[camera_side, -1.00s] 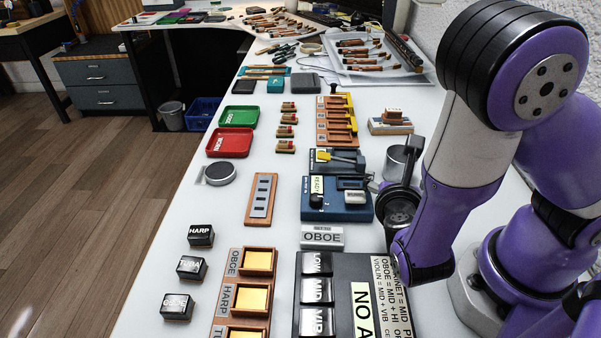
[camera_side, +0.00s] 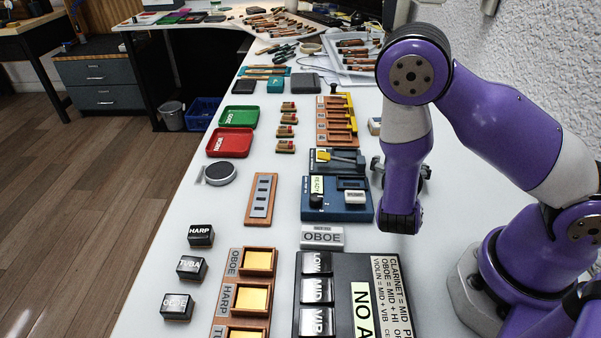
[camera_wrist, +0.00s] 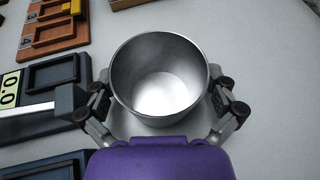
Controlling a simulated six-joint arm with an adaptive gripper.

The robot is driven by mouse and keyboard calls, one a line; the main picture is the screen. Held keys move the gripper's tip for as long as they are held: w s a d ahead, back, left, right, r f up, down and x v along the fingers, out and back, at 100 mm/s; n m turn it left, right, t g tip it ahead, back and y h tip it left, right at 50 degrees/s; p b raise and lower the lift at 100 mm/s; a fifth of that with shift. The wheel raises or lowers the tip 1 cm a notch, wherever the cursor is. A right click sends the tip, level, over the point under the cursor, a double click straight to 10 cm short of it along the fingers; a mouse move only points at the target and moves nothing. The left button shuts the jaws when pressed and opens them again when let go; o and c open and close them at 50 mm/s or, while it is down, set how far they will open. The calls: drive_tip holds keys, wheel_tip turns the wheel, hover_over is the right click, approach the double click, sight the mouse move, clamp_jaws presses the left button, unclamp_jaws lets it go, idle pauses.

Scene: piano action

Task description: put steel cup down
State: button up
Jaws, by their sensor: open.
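The steel cup (camera_wrist: 160,80) stands in the middle of the wrist view, its open mouth towards the camera and its inside empty. My gripper (camera_wrist: 161,104) is open, with one dark finger on each side of the cup, close to its wall. Whether the fingers touch it I cannot tell. In the side view my gripper (camera_side: 402,172) is mostly behind my purple wrist, with finger parts showing at both sides. The cup is hidden there, and its base is hidden in both views.
A blue device (camera_side: 338,212) stands just left of my gripper, and an OBOE block (camera_side: 322,237) is in front. A round grey disc (camera_side: 220,173) lies at the left table edge. An orange slotted rack (camera_side: 337,122) is behind. White table shows around the cup.

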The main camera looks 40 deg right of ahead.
sight(210, 206)
drive_tip(key=c, duration=1.2)
drive_tip(key=shift+c, duration=0.2)
drive_tip(key=shift+r, duration=0.45)
wheel_tip(210, 206, up, 3)
drive_tip(key=shift+r, duration=0.2)
drive_tip(key=a+r, duration=0.6)
drive_tip(key=a, duration=0.5)
drive_tip(key=w+a+f+n+t+y, duration=0.1)
drive_tip(key=w+a+n, duration=0.1)
drive_tip(key=w+a, duration=0.1)
drive_tip(key=w+a+f+n+t+y, duration=0.1)
drive_tip(key=w+a+n+t+y, duration=0.1)
drive_tip(key=w+a, duration=0.2)
drive_tip(key=w+a+f+n+t+y, duration=0.1)
drive_tip(key=w+a+n+t+y, duration=0.1)
drive_tip(key=w+a, duration=0.2)
drive_tip(key=shift+a+f, duration=0.2)
drive_tip(key=shift+a, duration=0.9)
drive_tip(key=w+a+r+n+t+y, duration=0.1)
drive_tip(key=w+a+n+t+y, duration=0.1)
drive_tip(key=w+a+n+y, duration=0.5)
drive_tip(key=shift+m+h, duration=0.6)
drive_tip(key=shift+m, duration=0.3)
drive_tip(key=a+f, duration=0.1)
drive_tip(key=f, duration=0.4)
drive_tip(key=w+a+f, duration=0.1)
drive_tip(key=f, duration=0.1)
drive_tip(key=shift+a+f, duration=0.25)
drive_tip(key=shift+a, duration=0.05)
